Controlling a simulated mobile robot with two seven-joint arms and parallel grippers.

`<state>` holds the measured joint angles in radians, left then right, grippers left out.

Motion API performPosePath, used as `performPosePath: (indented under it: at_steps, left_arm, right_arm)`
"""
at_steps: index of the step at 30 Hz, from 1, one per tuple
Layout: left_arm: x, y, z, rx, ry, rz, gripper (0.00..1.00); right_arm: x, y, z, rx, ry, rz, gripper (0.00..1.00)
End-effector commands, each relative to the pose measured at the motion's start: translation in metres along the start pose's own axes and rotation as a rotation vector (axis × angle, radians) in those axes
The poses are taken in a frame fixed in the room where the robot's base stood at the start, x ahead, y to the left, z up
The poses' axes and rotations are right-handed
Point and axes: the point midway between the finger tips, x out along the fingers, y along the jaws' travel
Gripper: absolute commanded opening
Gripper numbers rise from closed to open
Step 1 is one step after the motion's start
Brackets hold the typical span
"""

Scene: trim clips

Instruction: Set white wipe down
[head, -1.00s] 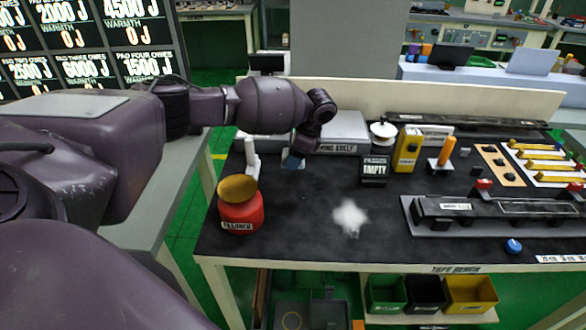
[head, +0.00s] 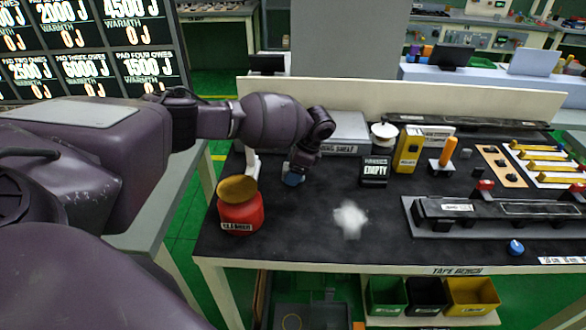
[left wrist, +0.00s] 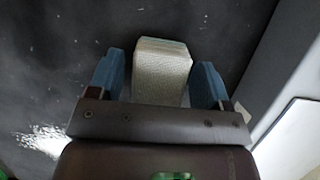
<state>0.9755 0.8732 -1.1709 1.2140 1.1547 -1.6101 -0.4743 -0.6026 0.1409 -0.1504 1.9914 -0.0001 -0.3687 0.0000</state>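The white wipe (left wrist: 162,72) shows as a pale, textured block between the two blue fingers of my left gripper (left wrist: 158,82) in the left wrist view. A narrow dark gap shows beside the left finger, and the fingers look apart from the block. In the head view my left gripper (head: 293,179) points down low over the black bench top, toward its back left. The wipe is mostly hidden there by the gripper. Whether the wipe touches the bench is hard to tell. My right gripper is not in view.
A red cleaner jar (head: 240,212) with a gold top stands left front of the gripper. A white smudge (head: 350,218) lies on the bench (head: 300,240).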

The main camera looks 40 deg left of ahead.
Motion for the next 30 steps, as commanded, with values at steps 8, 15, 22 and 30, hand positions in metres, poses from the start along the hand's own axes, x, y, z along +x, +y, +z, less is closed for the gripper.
performPosePath:
  at_steps: [8, 15, 22, 30]
  left_arm:
    - [-0.001, 0.000, 0.000, 0.000, 0.000, -0.001, 0.76]
    - [-0.020, -0.001, 0.002, -0.001, 0.002, -0.002, 0.76]
    - [-0.065, -0.001, 0.001, -0.001, 0.003, -0.003, 0.76]
    - [-0.108, 0.000, 0.001, 0.000, 0.002, -0.002, 0.76]
  right_arm:
    - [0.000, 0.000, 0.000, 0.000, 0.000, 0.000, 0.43]
    - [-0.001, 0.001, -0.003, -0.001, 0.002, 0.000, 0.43]
    - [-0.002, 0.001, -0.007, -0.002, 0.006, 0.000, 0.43]
    - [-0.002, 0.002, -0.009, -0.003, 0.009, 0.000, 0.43]
